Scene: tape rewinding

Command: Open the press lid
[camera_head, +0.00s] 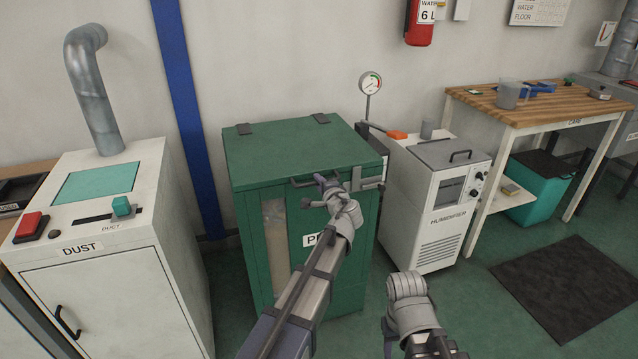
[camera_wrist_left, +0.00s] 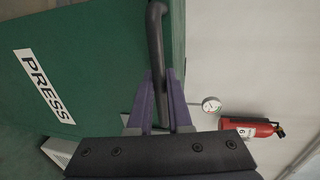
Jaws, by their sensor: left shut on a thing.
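The press is a green cabinet whose flat green lid (camera_head: 290,150) lies shut on top in the head view. A dark bar handle (camera_head: 301,183) sits at the lid's front edge, and hinges show at the back edge. My left gripper (camera_head: 322,181) is at this handle, its purple fingers shut on it. In the left wrist view the handle (camera_wrist_left: 155,45) runs between the purple fingers of the left gripper (camera_wrist_left: 160,90). The PRESS label (camera_wrist_left: 43,85) shows there on the green front. Part of my right arm shows at the bottom, but its gripper does not.
A white dust cabinet (camera_head: 120,290) with a pipe stands left of the press. A pressure gauge (camera_head: 370,83) rises behind the press. A wooden bench (camera_head: 560,105) is farther right. The wall above the lid is bare.

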